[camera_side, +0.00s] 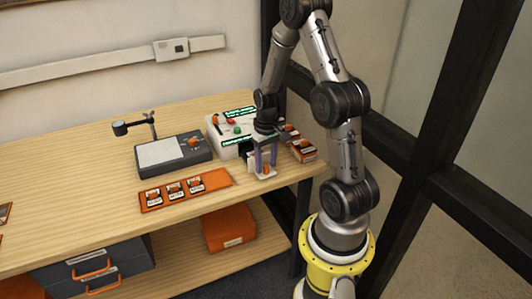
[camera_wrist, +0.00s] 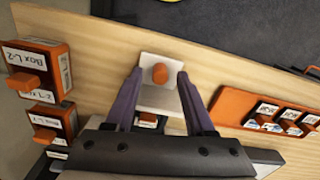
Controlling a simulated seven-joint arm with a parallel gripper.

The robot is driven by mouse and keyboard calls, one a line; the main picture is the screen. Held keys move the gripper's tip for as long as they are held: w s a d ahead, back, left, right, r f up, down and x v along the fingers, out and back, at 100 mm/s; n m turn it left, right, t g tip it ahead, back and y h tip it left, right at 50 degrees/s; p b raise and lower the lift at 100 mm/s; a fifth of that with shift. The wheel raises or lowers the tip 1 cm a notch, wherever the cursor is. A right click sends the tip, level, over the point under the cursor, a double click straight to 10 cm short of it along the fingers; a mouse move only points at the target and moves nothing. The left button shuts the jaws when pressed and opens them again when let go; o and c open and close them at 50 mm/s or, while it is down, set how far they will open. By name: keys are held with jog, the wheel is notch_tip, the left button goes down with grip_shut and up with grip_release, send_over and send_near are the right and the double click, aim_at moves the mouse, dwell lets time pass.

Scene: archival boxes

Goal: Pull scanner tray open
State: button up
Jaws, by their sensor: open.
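The scanner (camera_side: 223,143) is a white box with green displays and coloured buttons, near the right end of the bench. Its pale tray (camera_side: 253,173) shows at the scanner's front, below my gripper. In the wrist view the tray (camera_wrist: 157,98) has an upright white front plate with an orange knob (camera_wrist: 160,73). My gripper (camera_side: 265,166) points down at the tray front. In the wrist view my gripper (camera_wrist: 160,78) is open, its two purple fingers on either side of the knob, with visible gaps. How far the tray stands out is partly hidden by my gripper.
Orange-and-white boxes (camera_side: 302,150) stand right of the scanner, close to my gripper; one box (camera_wrist: 38,70) reads "Box L-2". An orange mat (camera_side: 211,185) with three small labelled boxes lies left. A dark device (camera_side: 172,152) stands behind it. The bench's front edge is near.

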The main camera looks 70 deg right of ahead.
notch_tip(320, 180, up, 14)
jog(key=shift+f, duration=0.2)
dwell(0.5)
jog(key=w+a+r+n+t+h, duration=0.1)
jog(key=a+r+n+t, duration=0.1)
jog(key=a+r, duration=0.4)
jog(key=a+r+n+t, duration=0.1)
jog(key=a+r+n, duration=0.25)
jog(key=a, duration=0.45)
jog(key=s+a+n+t+y, duration=0.1)
jog(key=s+a+t, duration=0.1)
jog(key=s+a, duration=0.7)
jog(key=shift+s+n+t, duration=0.3)
jog(key=shift+s+n, duration=0.05)
